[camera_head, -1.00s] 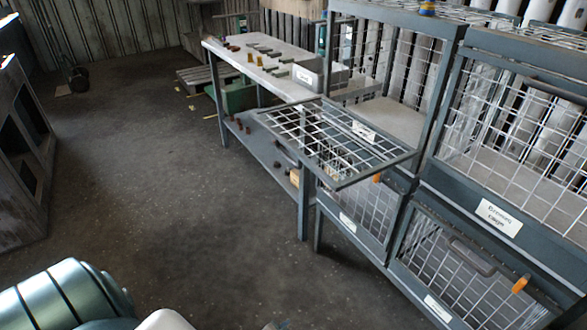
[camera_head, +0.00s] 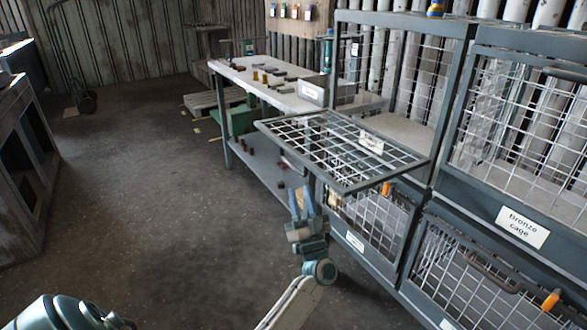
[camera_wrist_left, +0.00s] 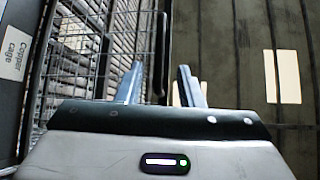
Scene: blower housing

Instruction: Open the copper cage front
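The copper cage front (camera_head: 345,150) is a wire-mesh panel in a grey frame. It stands out nearly level from the open upper cage. A white label (camera_head: 370,143) is on it; in the left wrist view the label (camera_wrist_left: 12,56) reads "Copper cage". A dark bar handle (camera_wrist_left: 162,50) also shows there. My left gripper (camera_head: 301,192) points up below the panel's outer edge. Its fingers (camera_wrist_left: 160,82) are open, with the handle seen beyond the gap between them; no contact is visible. My right gripper is not in view.
The bronze cage (camera_head: 522,228) stands at the right, its front shut. A workbench (camera_head: 350,104) with small parts stands behind the panel. The floor (camera_head: 160,190) at left is clear.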

